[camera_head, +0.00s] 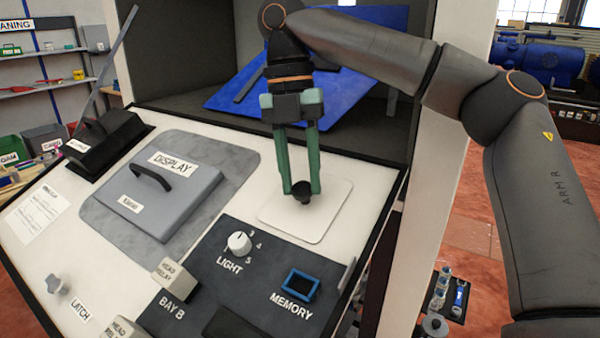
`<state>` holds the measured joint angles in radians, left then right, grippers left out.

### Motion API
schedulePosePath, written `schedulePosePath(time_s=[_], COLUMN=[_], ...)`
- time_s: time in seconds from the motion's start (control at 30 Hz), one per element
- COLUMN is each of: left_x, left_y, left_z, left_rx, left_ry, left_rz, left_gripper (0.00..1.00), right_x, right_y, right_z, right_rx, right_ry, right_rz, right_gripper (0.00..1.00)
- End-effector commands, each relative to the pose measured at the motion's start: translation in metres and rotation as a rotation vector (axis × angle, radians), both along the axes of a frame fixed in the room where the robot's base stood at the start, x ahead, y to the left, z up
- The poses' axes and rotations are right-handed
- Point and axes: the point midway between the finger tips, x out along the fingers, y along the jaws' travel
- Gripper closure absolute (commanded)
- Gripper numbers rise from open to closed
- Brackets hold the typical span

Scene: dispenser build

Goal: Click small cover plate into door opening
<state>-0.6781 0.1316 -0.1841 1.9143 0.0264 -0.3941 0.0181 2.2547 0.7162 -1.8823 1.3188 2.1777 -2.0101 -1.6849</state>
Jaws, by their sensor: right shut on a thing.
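The small cover plate (331,213) is a white rounded square with a dark knob (302,198) on top. It lies at or close to the white door panel (203,218), above the MEMORY label. I cannot tell whether it is seated in the opening, and its edges stand out as a thin outline. My right gripper (302,187) comes down from above, with green fingers shut on the knob. The opening itself is hidden under the plate. My left gripper is not in view.
A grey DISPLAY cover with a handle (158,197) lies left of the plate. A dark panel with a LIGHT knob (239,243) and a blue-framed MEMORY slot (300,286) is in front. A blue tilted board (235,92) stands in the cabinet behind. A LATCH knob (55,285) sits at lower left.

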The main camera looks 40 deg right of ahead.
Motion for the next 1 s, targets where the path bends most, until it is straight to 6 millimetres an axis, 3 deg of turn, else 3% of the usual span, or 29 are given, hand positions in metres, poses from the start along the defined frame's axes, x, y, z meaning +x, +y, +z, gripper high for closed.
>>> schedulePosePath(time_s=[0.17, 0.2, 0.47, 0.67, 0.9, 1.0], left_x=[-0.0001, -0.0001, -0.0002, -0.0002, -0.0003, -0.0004], left_y=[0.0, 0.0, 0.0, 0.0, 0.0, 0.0], left_z=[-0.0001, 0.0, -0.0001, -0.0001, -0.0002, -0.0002], left_rx=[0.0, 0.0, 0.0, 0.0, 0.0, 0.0], left_ry=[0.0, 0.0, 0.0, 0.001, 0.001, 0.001], left_rz=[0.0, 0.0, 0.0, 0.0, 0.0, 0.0], left_gripper=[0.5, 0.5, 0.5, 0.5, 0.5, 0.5], right_x=[0.0002, 0.0002, 0.0001, 0.0001, 0.0001, 0.0001], right_y=[0.0001, 0.0001, 0.0002, 0.0002, 0.0003, 0.0003], right_z=[0.0005, 0.0006, 0.0006, 0.0006, 0.0004, 0.0004], right_rx=[-0.001, -0.001, 0.0, 0.0, -0.001, -0.001], right_ry=[-0.002, -0.002, -0.001, -0.001, -0.001, -0.001], right_rz=[0.0, 0.0, 0.0, 0.0, 0.0, 0.0], right_gripper=[1.0, 0.58, 0.29, 0.27, 0.0, 0.0])
